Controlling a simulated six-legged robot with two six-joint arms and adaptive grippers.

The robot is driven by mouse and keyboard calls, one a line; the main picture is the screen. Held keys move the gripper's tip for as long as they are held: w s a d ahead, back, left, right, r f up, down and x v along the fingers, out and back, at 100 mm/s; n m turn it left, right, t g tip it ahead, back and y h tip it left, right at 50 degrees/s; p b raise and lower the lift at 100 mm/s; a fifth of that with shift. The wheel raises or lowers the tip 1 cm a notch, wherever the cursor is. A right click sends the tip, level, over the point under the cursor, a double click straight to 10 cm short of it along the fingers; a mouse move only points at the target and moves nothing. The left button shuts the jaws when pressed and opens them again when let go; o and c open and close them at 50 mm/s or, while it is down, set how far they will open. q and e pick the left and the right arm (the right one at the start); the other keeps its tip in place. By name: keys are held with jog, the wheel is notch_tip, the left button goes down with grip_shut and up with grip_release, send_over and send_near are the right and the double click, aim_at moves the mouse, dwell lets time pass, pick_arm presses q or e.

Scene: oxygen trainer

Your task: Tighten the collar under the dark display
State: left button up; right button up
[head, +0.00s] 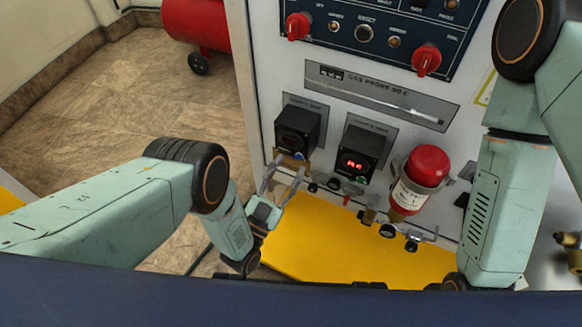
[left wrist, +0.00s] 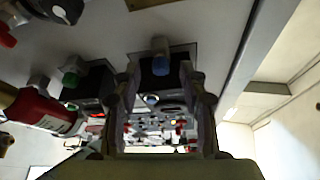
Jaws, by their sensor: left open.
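The dark display (head: 294,141) is on the left black box on the panel, and its face shows no lit digits. Under it are a blue knob (head: 299,155) and brass-coloured fittings, partly hidden by my gripper's fingertips, so the collar cannot be told apart clearly. My left gripper (head: 283,177) is open just below that box, fingers pointing up at it. I see nothing held. My right gripper is out of view.
To the right, a second black box (head: 361,150) shows lit red digits. Beside it a red-capped cylinder (head: 426,167) sticks out, with several small valves below. A yellow surface (head: 330,245) lies beneath the panel. A red tank (head: 197,22) stands on the floor, back left.

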pick_arm(q)
jog(key=shift+x, duration=0.95)
jog(key=shift+r, duration=0.1)
grip_shut()
